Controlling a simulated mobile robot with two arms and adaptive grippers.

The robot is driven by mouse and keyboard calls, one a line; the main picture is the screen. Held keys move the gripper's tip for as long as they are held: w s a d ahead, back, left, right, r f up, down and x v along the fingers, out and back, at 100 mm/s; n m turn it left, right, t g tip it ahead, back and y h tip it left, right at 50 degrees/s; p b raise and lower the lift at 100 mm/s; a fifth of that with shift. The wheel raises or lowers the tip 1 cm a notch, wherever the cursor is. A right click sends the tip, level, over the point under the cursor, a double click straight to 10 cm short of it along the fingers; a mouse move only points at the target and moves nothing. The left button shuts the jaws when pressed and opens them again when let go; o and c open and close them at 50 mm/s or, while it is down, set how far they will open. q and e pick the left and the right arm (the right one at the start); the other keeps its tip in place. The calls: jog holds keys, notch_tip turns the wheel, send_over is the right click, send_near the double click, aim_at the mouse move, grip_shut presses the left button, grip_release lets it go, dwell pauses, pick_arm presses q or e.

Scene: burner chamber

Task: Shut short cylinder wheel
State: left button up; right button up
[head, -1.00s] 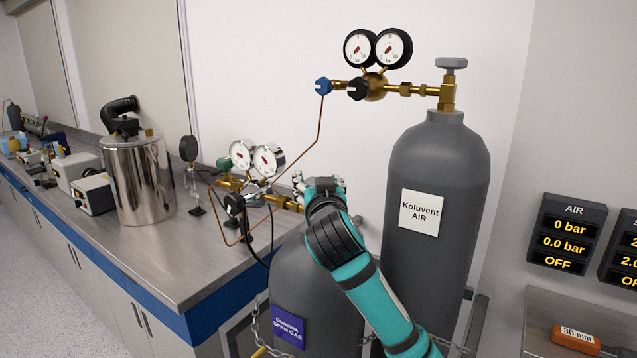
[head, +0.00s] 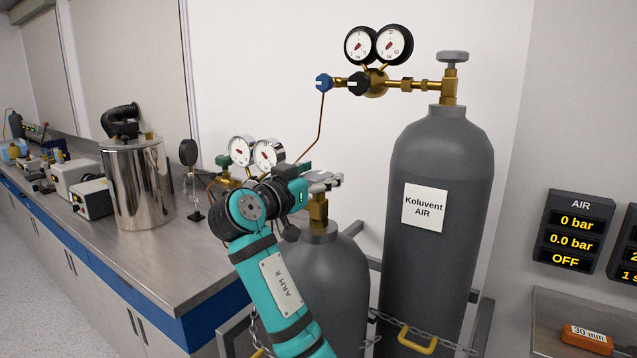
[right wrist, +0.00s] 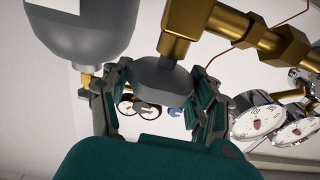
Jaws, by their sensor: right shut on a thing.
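The short grey cylinder (head: 325,270) stands at the bench corner, with a brass valve (head: 318,212) on top. My right gripper (head: 322,182) is at the top of this valve, its arm coming up from below. In the right wrist view, the short cylinder's grey wheel (right wrist: 160,82) sits between the two fingers of my right gripper (right wrist: 158,88), which are shut on it. The brass valve body (right wrist: 185,30) shows beyond the wheel. My left gripper is not in view.
The tall Koluvent AIR cylinder (head: 436,260) stands close on the right, with its own wheel (head: 453,56) and two gauges (head: 377,46) above. Gauges (head: 254,153) of the short cylinder's regulator sit left of my gripper. A chain (head: 430,343) hangs in front.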

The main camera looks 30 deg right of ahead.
dwell(0.5)
jog(key=o, duration=1.2)
jog(key=shift+w+d, duration=0.1)
jog(key=shift+c, duration=0.2)
jog(key=v, duration=1.2)
jog(key=shift+w, duration=0.1)
